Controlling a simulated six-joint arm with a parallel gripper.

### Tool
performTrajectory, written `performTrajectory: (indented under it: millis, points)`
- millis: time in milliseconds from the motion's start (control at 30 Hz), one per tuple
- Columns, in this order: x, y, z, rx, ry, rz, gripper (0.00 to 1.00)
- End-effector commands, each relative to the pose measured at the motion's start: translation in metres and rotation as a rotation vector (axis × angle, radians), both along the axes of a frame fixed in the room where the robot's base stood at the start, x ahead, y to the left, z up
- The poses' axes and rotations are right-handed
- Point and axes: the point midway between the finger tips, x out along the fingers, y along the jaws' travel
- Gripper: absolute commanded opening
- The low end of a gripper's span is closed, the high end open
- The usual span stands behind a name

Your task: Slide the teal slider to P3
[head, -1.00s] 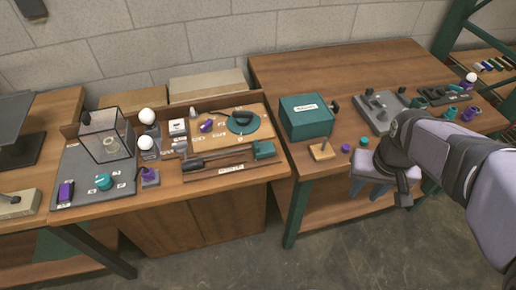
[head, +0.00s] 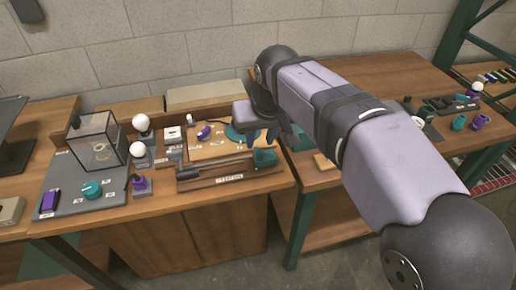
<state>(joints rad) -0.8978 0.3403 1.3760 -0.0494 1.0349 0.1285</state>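A dark rail (head: 216,170) lies along the front of the middle table, with small white labels on its front edge. A teal block (head: 265,158), which looks like the teal slider, sits at the rail's right end. A dark knob-like piece (head: 188,173) is at the left end. My gripper (head: 263,135) hangs just above and behind the teal block in the picture, pointing down. It appears apart from the block, but the depth is unclear. Its fingers are small and dark, and I cannot tell whether they are open. The label text is too small to read.
A tan board with a purple piece (head: 204,132) and a teal disc (head: 236,134) lies behind the rail.

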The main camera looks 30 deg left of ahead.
Motion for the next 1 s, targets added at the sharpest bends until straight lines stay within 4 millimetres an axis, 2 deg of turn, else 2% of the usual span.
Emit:
performTrajectory:
  millis: [300, 500, 900, 1000]
  points:
    - [0.011, 0.01, -0.038, -0.003, 0.002, -0.001, 0.3]
    - [0.016, 0.015, -0.055, -0.002, 0.001, -0.001, 0.3]
    - [0.018, 0.017, -0.06, 0.0, 0.0, -0.001, 0.3]
    - [0.018, 0.017, -0.06, 0.0, 0.0, -0.001, 0.06]
